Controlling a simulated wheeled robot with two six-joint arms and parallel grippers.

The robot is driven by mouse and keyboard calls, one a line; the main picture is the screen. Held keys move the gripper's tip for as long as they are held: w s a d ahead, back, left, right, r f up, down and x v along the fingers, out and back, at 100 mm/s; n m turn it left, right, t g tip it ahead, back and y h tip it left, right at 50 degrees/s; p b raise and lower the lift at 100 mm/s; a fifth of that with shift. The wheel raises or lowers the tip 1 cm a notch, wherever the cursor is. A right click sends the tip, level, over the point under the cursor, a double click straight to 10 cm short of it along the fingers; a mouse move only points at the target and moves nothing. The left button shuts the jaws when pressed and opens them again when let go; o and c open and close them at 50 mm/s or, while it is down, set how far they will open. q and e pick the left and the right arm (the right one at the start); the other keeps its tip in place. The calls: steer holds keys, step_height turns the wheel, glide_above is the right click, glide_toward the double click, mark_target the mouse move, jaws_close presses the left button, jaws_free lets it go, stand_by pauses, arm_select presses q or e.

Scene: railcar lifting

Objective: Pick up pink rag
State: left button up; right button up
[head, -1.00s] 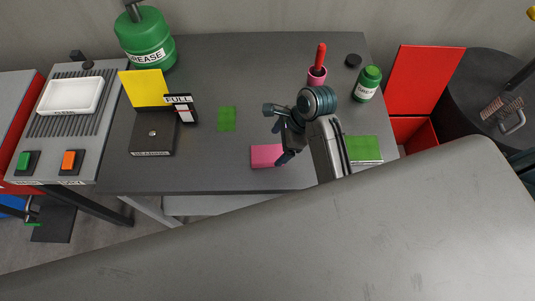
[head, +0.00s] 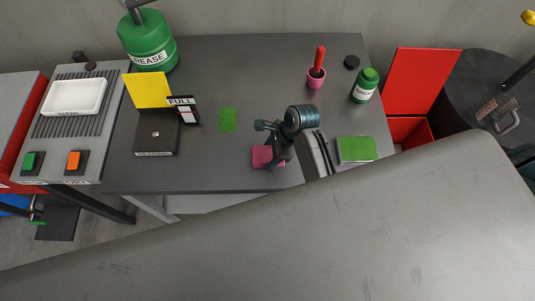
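The pink rag (head: 260,156) lies flat near the front edge of the dark table, left of my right arm, in the head view. My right gripper (head: 272,158) points down over the rag's right part and covers some of it. Its fingertips are at or just above the cloth; contact cannot be told. The fingers are small and dark here, so whether they are apart or closed on the cloth is unclear. My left gripper is out of view.
On the dark table (head: 215,65) are a green patch (head: 228,120), a green-topped block (head: 357,149), a pink pot (head: 315,80) with a red-handled tool, and a green bottle (head: 365,85). A black box (head: 155,140) with a yellow lid stands left. A red bin (head: 412,131) is right.

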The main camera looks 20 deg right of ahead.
mark_target(267, 156)
steer(key=shift+c, duration=0.7)
steer(key=shift+r, duration=0.15)
steer(key=shift+r+b, duration=0.55)
steer(key=shift+r, duration=0.1)
steer(key=shift+s+r+b, duration=0.45)
steer(key=shift+r+b, duration=0.15)
steer(key=shift+r, duration=0.25)
steer(key=s+d+r+b, duration=0.1)
steer(key=s+b, duration=0.3)
steer(key=s, duration=1.1)
steer(key=shift+r, duration=0.4)
steer(key=shift+o, duration=1)
steer(key=shift+w, duration=0.1)
steer(key=shift+c, duration=0.6)
